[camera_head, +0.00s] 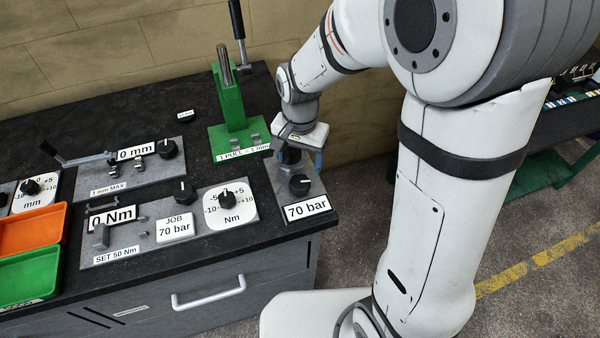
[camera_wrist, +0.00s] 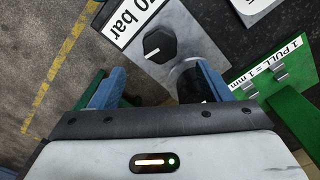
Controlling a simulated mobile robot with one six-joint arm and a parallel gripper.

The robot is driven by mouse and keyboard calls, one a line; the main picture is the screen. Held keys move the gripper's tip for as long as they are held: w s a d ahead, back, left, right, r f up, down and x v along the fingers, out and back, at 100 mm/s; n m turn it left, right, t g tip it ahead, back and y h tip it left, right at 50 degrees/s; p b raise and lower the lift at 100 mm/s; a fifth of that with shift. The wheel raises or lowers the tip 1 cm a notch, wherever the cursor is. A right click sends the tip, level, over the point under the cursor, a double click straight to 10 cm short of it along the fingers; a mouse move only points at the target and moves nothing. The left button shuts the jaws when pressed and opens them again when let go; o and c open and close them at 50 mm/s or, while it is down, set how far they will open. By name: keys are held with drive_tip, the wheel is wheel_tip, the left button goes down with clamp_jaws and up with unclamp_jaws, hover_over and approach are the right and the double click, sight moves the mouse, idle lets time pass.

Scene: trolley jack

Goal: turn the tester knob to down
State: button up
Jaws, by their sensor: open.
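The 70 bar panel (camera_head: 318,190) carries a black knob (camera_head: 299,184) with a pale pointer mark; the knob also shows in the wrist view (camera_wrist: 158,45). No label in view names the tester, so I cannot tell for sure which knob is the tester's. My gripper (camera_head: 299,158) is over the rear part of this panel, behind that knob. In the wrist view, my blue fingers (camera_wrist: 160,72) are apart, with the knob beyond their tips. A dark cylinder (camera_wrist: 192,86) on a round base is close to the right finger, partly hidden; contact cannot be told.
A green jack (camera_head: 228,100) with an upright lever stands behind the panel. The 0 Nm panel (camera_head: 130,243) and Nm dial (camera_head: 227,197) lie left. The 0 mm panel (camera_head: 110,178) is farther back. Orange (camera_head: 62,222) and green (camera_head: 50,270) trays sit at far left.

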sight(300, 182)
drive_tip(key=shift+f+m, duration=0.3)
drive_tip(key=shift+f, duration=0.15)
wheel_tip(300, 182, down, 7)
drive_tip(key=shift+p, duration=0.5)
drive_tip(key=c, duration=1)
drive_tip(key=shift+o, duration=0.2)
